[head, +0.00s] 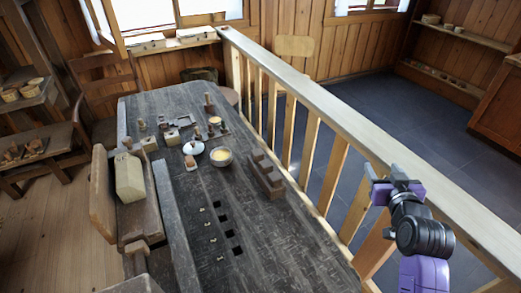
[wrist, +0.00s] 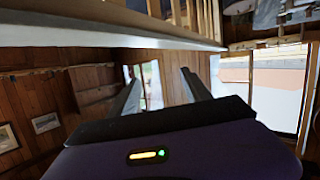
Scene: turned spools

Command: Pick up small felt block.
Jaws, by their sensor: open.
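I cannot tell for sure which piece is the small felt block. Several small blocks stand on the dark workbench (head: 205,262): a reddish-brown one with a pale base (head: 190,163), a pale one (head: 149,144) and a dark-topped one (head: 172,138). My gripper (head: 383,172) is open and empty, high at the right by the railing and well away from the bench pieces. In the wrist view its two fingers (wrist: 160,78) stand apart with only wall and window behind them.
On the bench are a bowl (head: 221,157), a white knobbed dish (head: 193,148) and a dark stepped block (head: 264,173). A large cream block (head: 129,178) rests at the left.

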